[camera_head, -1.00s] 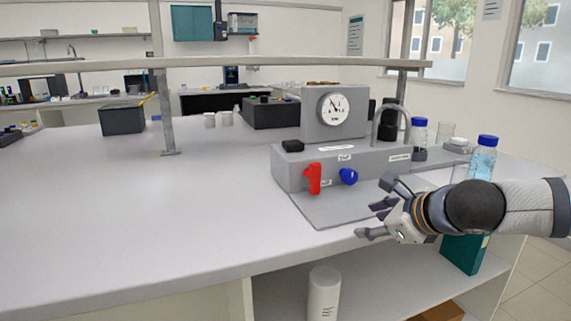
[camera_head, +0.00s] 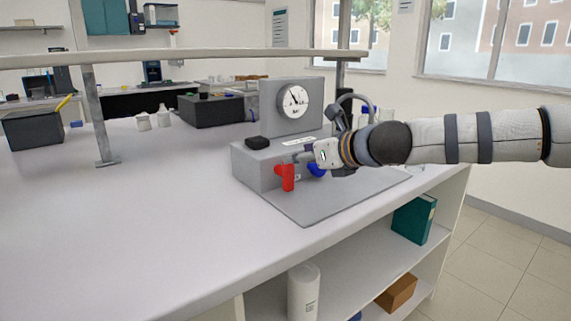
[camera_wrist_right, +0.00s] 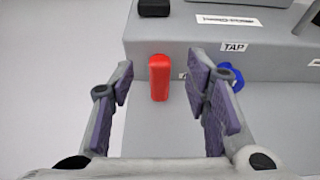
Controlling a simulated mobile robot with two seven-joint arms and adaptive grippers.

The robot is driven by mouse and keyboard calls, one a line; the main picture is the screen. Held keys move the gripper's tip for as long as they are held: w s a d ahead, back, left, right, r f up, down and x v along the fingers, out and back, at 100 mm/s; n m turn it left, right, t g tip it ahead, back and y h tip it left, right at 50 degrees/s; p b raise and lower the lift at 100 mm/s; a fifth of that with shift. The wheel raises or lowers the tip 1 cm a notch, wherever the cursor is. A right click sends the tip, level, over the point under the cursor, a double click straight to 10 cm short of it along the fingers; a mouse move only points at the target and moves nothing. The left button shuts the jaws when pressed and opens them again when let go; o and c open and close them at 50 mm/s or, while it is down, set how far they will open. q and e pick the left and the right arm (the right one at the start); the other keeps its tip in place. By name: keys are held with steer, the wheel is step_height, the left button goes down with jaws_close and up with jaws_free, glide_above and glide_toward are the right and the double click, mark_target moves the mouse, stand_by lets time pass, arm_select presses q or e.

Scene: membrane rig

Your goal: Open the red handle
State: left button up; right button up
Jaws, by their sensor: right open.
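The red handle (camera_head: 286,177) is on the front face of the grey rig (camera_head: 250,168) and points downward. In the right wrist view the red handle (camera_wrist_right: 159,80) shows between the two fingers, closer to the left one, with gaps on both sides. My right gripper (camera_head: 301,156) is open and empty, just in front of and a little above the handle. It also shows in the right wrist view (camera_wrist_right: 163,68). The blue knob (camera_head: 317,171) sits right of the handle; in the wrist view the knob (camera_wrist_right: 233,75) is partly behind the right finger. My left gripper is not seen.
A round gauge (camera_head: 294,100) stands on the rig's back, and a small black block (camera_head: 257,143) sits on its top left. A "TAP" label (camera_wrist_right: 233,47) is above the blue knob. A shelf post (camera_head: 98,125) stands behind.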

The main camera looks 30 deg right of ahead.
mark_target(291, 165)
steer(key=w+f, duration=0.2)
steer(key=w+f+b, duration=0.1)
steer(key=w+f, duration=0.1)
steer(key=w, duration=0.1)
steer(key=shift+a, duration=0.2)
steer(key=shift+w+r, duration=0.2)
steer(key=shift+r, duration=0.1)
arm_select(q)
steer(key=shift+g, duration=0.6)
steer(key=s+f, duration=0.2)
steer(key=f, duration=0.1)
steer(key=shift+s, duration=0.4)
arm_select(e)
jaws_close()
